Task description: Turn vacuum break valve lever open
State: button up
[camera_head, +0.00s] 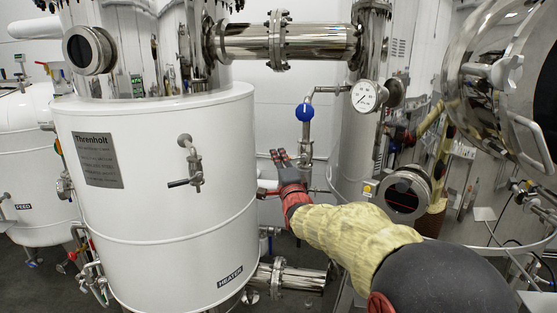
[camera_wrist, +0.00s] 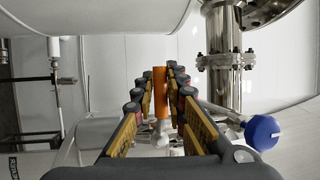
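My gripper (camera_head: 279,155) reaches between the white heater tank and the steel column in the head view. In the wrist view its two fingers (camera_wrist: 163,74) are apart, with yellow inner pads. An orange lever (camera_wrist: 161,94) stands upright in the picture between the fingers, with a narrow gap visible on each side. Its lower end meets a metal valve body (camera_wrist: 163,138), partly hidden by my gripper. I cannot make out the orange lever in the head view.
A blue round knob (camera_head: 304,112) on a bent pipe is close by; it also shows right of my fingers in the wrist view (camera_wrist: 262,132). A pressure gauge (camera_head: 368,96) is right of it. The heater tank (camera_head: 130,230) is close on the left.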

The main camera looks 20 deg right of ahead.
grip_shut()
dwell(0.3)
